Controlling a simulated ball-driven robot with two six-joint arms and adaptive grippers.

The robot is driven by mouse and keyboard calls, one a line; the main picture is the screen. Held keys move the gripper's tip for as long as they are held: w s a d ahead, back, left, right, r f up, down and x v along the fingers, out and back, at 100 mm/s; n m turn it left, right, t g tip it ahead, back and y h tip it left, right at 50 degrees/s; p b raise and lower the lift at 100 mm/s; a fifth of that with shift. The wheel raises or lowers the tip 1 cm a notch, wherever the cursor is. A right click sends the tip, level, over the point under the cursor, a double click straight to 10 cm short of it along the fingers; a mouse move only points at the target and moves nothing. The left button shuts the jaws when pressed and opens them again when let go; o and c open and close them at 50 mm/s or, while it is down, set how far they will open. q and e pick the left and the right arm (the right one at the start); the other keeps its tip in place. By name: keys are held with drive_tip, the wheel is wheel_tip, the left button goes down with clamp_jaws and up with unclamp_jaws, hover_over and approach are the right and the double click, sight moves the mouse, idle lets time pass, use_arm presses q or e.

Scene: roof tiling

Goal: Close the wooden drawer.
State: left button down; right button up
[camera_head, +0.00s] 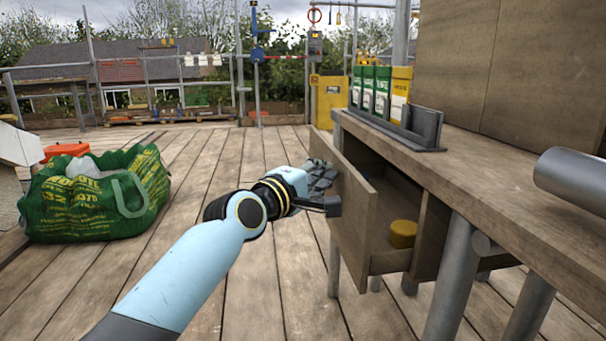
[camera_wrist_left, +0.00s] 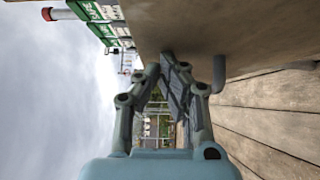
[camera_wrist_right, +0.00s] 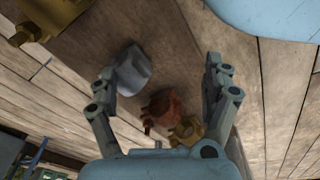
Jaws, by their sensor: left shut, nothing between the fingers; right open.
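The wooden drawer (camera_head: 352,215) stands pulled out of the wooden workbench (camera_head: 480,175) in the head view, its front panel facing left. A round yellow object (camera_head: 403,233) lies inside it. My left gripper (camera_head: 322,176) is shut and empty at the outer side of the drawer front. In the left wrist view my left fingers (camera_wrist_left: 168,66) are together close to a wooden panel (camera_wrist_left: 245,35); I cannot tell whether they touch it. My right gripper (camera_wrist_right: 172,72) is open in the right wrist view and not visible in the head view.
A rack (camera_head: 415,130) with green and yellow packs stands on the bench top. A grey tube (camera_head: 572,180) juts in at right. A green bag (camera_head: 95,195) sits on the deck at left. Beneath my right gripper are a grey piece (camera_wrist_right: 133,72) and a rust-red fitting (camera_wrist_right: 163,106).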

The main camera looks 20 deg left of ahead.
drive_tip(key=shift+s+d+f, duration=0.15)
drive_tip(key=shift+s+d, duration=0.05)
drive_tip(key=shift+d, duration=0.35)
use_arm(q)
drive_tip(key=w+d, duration=0.4)
drive_tip(key=d, duration=0.2)
drive_tip(key=shift+w+d, duration=0.35)
use_arm(e)
drive_tip(key=shift+a, duration=0.1)
